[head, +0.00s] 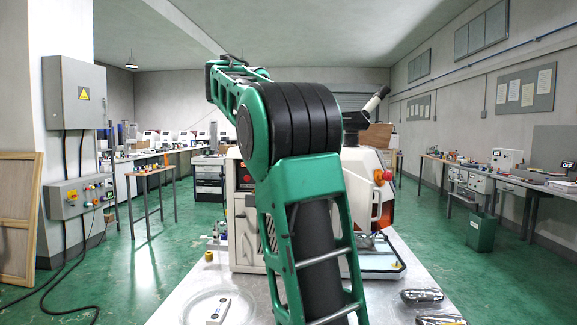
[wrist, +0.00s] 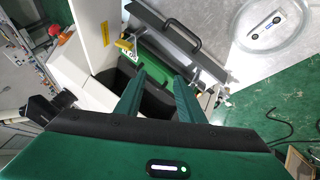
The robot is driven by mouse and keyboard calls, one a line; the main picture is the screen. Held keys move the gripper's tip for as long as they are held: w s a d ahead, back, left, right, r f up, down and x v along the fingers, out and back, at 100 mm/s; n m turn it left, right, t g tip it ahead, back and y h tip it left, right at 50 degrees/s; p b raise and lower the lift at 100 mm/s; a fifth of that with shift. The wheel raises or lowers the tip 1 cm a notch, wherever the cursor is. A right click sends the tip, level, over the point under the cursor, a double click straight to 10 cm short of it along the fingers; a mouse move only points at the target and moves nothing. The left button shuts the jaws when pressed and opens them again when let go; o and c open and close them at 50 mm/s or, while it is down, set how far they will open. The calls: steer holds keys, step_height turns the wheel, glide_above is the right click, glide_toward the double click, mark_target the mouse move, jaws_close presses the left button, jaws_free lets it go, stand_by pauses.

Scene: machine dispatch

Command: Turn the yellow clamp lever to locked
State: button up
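A small yellow piece (wrist: 123,44), which looks like the clamp lever, shows in the wrist view beside a green part (wrist: 153,67) on the machine. It is partly hidden, and I cannot tell its exact angle. My gripper (wrist: 158,76) is open, with two green fingers apart and nothing seen between them. The fingertips are below and to the right of the yellow piece in the picture, apart from it. In the head view my green arm reaches toward the white machine (head: 244,229) and hides much of it; the gripper does not show there.
A grey plate with a black handle (wrist: 190,38) lies close beyond the fingers. A red knob (wrist: 55,30) sticks out at the left. A white device (wrist: 270,27) lies on the metal table (wrist: 238,68). Two dark packets (head: 422,296) lie at the table's right.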

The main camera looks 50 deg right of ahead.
steer(key=shift+o, duration=0.9)
steer(key=shift+w+d, duration=0.15)
steer(key=shift+d, duration=0.2)
steer(key=s+d+r+t+y, duration=0.2)
steer(key=s+d+r+y, duration=0.4)
steer(key=s, duration=0.3)
steer(key=shift+m+h, duration=0.4)
steer(key=shift+h, duration=0.3)
steer(key=x, duration=0.7)
steer(key=d+x, duration=0.1)
steer(key=x, duration=0.3)
steer(key=shift+s, duration=0.25)
steer(key=shift+d, duration=0.1)
steer(key=c, duration=1)
